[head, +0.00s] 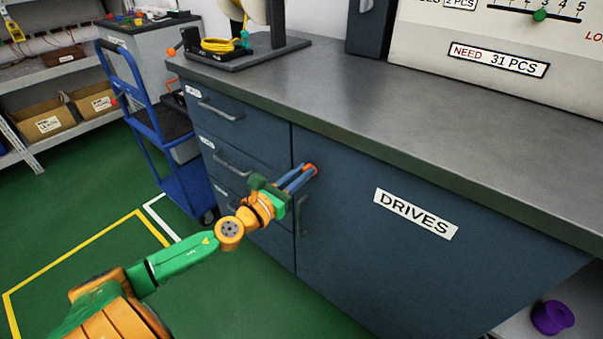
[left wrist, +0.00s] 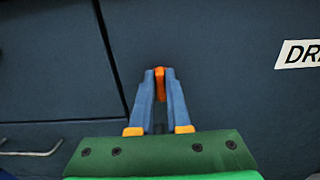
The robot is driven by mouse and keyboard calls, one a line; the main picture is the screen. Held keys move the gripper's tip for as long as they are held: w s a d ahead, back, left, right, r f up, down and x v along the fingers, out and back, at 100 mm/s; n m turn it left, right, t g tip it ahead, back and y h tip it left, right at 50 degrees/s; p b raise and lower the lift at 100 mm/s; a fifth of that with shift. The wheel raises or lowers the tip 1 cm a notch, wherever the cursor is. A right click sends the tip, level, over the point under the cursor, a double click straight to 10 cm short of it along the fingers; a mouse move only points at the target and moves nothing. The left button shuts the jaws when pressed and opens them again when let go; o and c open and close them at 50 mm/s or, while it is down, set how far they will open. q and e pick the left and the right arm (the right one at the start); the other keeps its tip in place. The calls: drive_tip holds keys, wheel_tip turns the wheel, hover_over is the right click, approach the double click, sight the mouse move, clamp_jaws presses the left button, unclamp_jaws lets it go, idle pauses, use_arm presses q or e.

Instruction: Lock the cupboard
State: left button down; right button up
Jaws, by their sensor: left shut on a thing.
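The cupboard door (head: 400,270) is dark blue, bears a "DRIVES" label (head: 416,214) and looks shut. Its upright handle (head: 302,215) is near the left edge. My left gripper (head: 307,171) is at the door's upper left corner, above the handle. Its blue fingers are shut on a small orange piece, which looks like a key (left wrist: 160,83), at the door face. The fingers hide most of it, and I cannot tell how far it is turned. The left wrist view also shows the door (left wrist: 220,80) and the label (left wrist: 298,54). My right gripper is not in view.
Drawers (head: 235,150) with bar handles are left of the door. The grey worktop (head: 350,90) overhangs above. A blue trolley (head: 185,185) stands at the left, and a purple spool (head: 552,317) lies at lower right. Green floor (head: 90,215) is free in front.

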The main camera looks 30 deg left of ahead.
use_arm(q)
drive_tip(key=shift+a+f+n+p, duration=0.2)
drive_tip(key=shift+n+p, duration=0.5)
drive_tip(key=shift+n, duration=2.25)
drive_tip(key=shift+a+f+n+p, duration=0.15)
drive_tip(key=shift+n+p, duration=0.55)
drive_tip(key=shift+n, duration=2.3)
drive_tip(key=shift+a+f+n+p, duration=0.15)
drive_tip(key=shift+n+p, duration=0.55)
drive_tip(key=shift+n, duration=2.25)
drive_tip(key=shift+r, duration=0.1)
drive_tip(key=c, duration=0.9)
unclamp_jaws()
drive_tip(key=shift+w, duration=0.1)
